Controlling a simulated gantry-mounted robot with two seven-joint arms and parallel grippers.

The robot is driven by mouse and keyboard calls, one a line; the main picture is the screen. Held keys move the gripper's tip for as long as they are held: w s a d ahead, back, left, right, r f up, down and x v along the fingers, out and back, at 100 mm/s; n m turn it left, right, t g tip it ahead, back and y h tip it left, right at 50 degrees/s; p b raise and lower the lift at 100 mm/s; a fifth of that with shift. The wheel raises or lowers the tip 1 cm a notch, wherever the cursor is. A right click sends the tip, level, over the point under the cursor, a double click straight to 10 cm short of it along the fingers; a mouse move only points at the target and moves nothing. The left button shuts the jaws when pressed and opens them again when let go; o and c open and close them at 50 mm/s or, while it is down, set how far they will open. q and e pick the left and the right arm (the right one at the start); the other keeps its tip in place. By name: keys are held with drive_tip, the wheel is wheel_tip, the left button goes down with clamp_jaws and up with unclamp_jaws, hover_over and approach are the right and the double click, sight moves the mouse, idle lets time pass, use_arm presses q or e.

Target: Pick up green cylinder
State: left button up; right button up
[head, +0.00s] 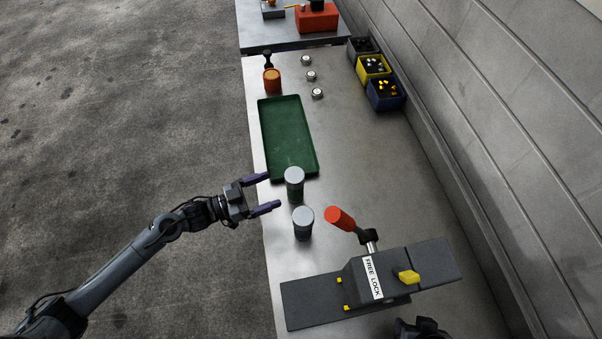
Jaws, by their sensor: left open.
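A cylinder with a light grey top and a dark, greenish side (294,193) stands upright near the table's left edge. A second cylinder (303,229), with a grey top and grey side, stands upright just in front of it. My left gripper (274,190) comes in from the left with its two purple fingers spread. Its fingertips point at the greenish cylinder from the left, and nothing is between them. I cannot tell the exact gap to the cylinder. My right gripper's fingers do not show.
A green tray (287,135) lies just behind the cylinders. A fixture labelled FREE LOCK (372,278) with a red-handled lever (340,218) stands in front. An orange container (272,80), several small round parts and bins (385,95) are farther back. The table's middle right is clear.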

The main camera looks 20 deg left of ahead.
sight(301, 177)
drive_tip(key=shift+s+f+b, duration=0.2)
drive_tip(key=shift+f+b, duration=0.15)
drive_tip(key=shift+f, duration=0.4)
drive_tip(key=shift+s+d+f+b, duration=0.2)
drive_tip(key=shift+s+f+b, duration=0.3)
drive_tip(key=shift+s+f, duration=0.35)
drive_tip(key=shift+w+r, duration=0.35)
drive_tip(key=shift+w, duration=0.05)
use_arm(q)
drive_tip(key=shift+m, duration=0.3)
drive_tip(key=shift+w+a+f+p+x, duration=0.1)
drive_tip(key=shift+f+x, duration=0.05)
drive_tip(key=shift+x, duration=1.65)
drive_tip(key=shift+w+a+f+p+x, duration=0.1)
drive_tip(key=shift+f+x, duration=0.05)
drive_tip(key=shift+x, duration=1.65)
drive_tip(key=shift+f+p+x, duration=0.1)
drive_tip(key=shift+f+x, duration=0.05)
drive_tip(key=shift+x, duration=1.7)
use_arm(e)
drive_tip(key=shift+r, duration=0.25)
use_arm(q)
clamp_jaws()
drive_tip(key=shift+r, duration=0.1)
